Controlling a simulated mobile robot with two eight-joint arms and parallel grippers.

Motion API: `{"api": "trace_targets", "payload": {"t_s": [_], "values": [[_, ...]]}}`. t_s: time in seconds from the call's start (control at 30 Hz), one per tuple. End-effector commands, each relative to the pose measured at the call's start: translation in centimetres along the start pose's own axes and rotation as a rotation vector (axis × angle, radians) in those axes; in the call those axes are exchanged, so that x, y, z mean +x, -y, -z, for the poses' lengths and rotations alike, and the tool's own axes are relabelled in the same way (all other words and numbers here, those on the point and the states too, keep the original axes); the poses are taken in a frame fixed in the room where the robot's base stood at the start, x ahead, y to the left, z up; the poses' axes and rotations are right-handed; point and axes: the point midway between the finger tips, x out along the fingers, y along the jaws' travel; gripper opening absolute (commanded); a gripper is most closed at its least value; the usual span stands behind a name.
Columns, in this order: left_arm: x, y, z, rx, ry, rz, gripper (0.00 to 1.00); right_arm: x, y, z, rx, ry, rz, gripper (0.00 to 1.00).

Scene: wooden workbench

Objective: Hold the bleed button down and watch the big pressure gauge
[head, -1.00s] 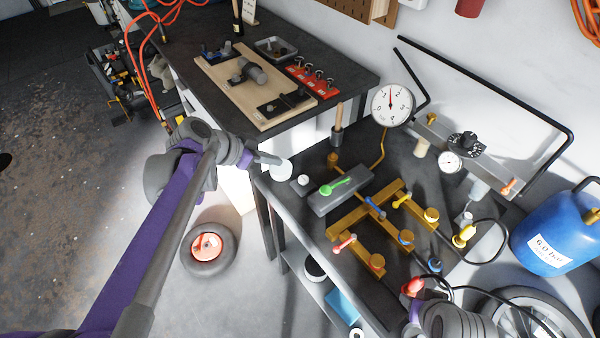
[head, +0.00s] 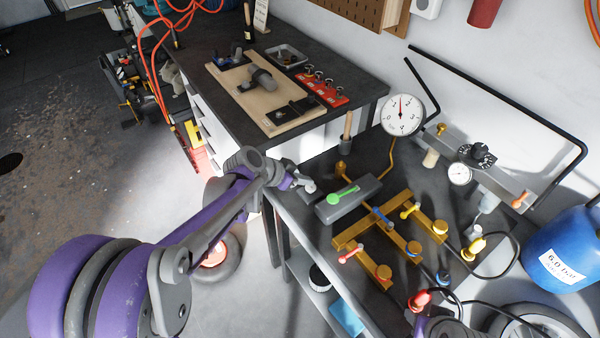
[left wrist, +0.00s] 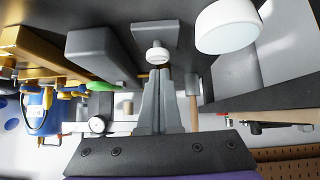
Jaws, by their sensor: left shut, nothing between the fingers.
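The big pressure gauge (head: 403,112) has a white dial at the bench's back; its needle points nearly straight up. A small white round button (left wrist: 157,53) on a grey plate (left wrist: 155,33) shows in the left wrist view, at my left fingertips; I cannot tell whether they touch or press it. In the head view the button is hard to make out beside the gripper. My left gripper (head: 302,183) is shut and empty, near the bench's left edge. Part of my right arm shows at the bottom edge, but its jaws cannot be made out.
A grey block with a green lever (head: 343,196) lies right of my left gripper. A large white round thing (left wrist: 228,26) is near the button. A blue tank (head: 568,250) stands at right.

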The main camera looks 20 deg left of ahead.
Motion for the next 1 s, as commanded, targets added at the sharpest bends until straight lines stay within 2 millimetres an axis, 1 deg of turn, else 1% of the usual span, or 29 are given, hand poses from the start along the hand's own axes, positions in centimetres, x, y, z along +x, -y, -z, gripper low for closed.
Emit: {"api": "trace_targets", "payload": {"t_s": [0.13,0.47,0.7,1.0], "values": [[0.6,0.0,-0.6,0.0,0.0,0.0,0.0,0.1,0.0,-0.1,0.0,0.0,0.0,0.5],[0.7,0.0,-0.7,0.0,0.0,0.0,0.0,0.1,0.0,-0.1,0.0,0.0,0.0,0.5],[2.1,0.0,-2.3,0.0,0.001,-0.001,0.0,1.4,0.0,-1.1,0.0,0.008,0.0,0.5],[2.0,0.0,-2.2,0.002,0.002,-0.001,0.0,1.2,0.0,-1.0,0.0,0.007,0.0,0.5]]}}
